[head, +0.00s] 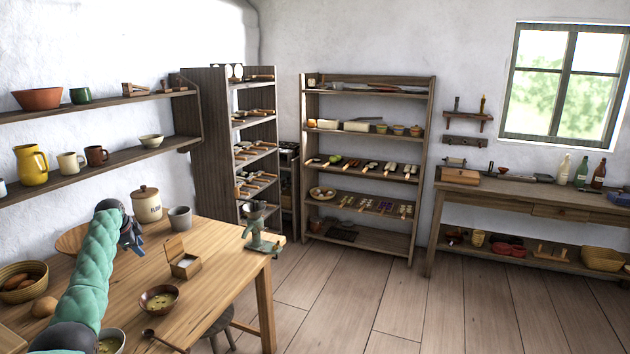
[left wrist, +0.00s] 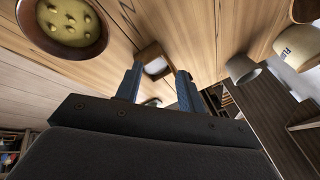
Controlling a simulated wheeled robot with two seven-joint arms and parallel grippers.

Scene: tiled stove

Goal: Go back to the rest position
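My left arm comes in from the left in the head view, and its gripper (head: 132,237) is over the wooden table (head: 225,237), near the lidded jar (head: 146,205). In the left wrist view the two fingers of this gripper (left wrist: 158,84) stand apart with nothing held between them. The small open wooden box with white contents (head: 184,262) shows beyond the fingers in the wrist view (left wrist: 153,62), apart from them. My right gripper is not in view.
On the table stand a grey cup (head: 180,219), a bowl of yellowish soup (head: 159,299) and a metal grinder (head: 259,228) at the far corner. Shelves (head: 367,185) line the back wall, with a workbench (head: 560,200) at right. The plank floor (head: 390,300) is clear.

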